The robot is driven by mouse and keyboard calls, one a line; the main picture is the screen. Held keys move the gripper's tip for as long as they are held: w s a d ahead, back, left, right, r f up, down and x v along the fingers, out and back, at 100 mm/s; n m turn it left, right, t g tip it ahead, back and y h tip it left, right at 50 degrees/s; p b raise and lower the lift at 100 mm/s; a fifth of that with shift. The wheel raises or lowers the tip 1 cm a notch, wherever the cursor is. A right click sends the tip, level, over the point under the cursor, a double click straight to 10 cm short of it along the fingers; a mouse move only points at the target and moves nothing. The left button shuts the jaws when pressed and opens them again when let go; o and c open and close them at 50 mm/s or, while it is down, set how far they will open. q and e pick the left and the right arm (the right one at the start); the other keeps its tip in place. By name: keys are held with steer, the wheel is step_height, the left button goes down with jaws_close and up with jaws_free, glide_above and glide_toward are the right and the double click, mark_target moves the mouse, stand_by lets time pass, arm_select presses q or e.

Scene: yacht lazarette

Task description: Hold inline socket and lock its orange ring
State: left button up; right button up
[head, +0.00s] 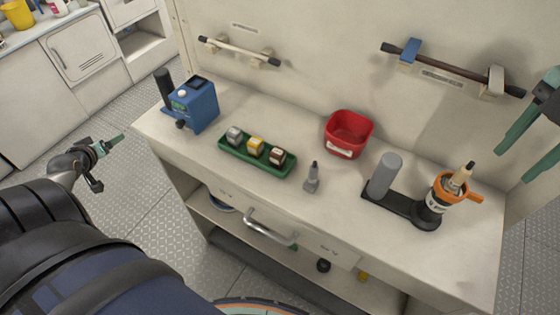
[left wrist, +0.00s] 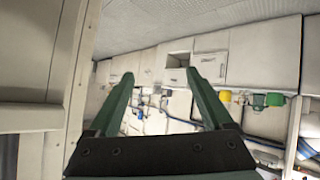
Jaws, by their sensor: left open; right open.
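The inline socket (head: 436,203) stands upright in a black base on the bench, at the right. My left gripper (head: 119,138) is far left, off the bench over the floor, seen edge-on. In the left wrist view its green fingers (left wrist: 160,76) are spread with nothing between them.
A grey cylinder (head: 385,175) stands on the same base, left of the socket. A red bin (head: 348,133), a small grey part (head: 312,178), a green tray (head: 236,152) with three blocks and a blue device (head: 193,105) stand on the bench. Wall handles hang behind.

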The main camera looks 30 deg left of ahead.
arm_select(q)
steer(key=w+r+t, duration=0.3)
steer(key=w+r, duration=0.3)
steer(key=r, duration=0.3)
steer(key=w+d+r+m+t+h, duration=0.2)
steer(key=w+d+r+m+h, duration=0.3)
steer(key=d+r, duration=0.45)
steer(key=w+d+r+m+t+h, duration=0.2)
steer(key=w+d+r+t+h, duration=0.1)
steer(key=w+d+r, duration=0.6)
steer(key=m+g+h, duration=0.7)
steer(key=m+h, duration=0.2)
steer(key=m, duration=0.4)
glide_toward(378, 172)
steer(key=x, duration=1.2)
steer(key=shift+w+d, duration=0.1)
steer(key=shift+c, duration=0.2)
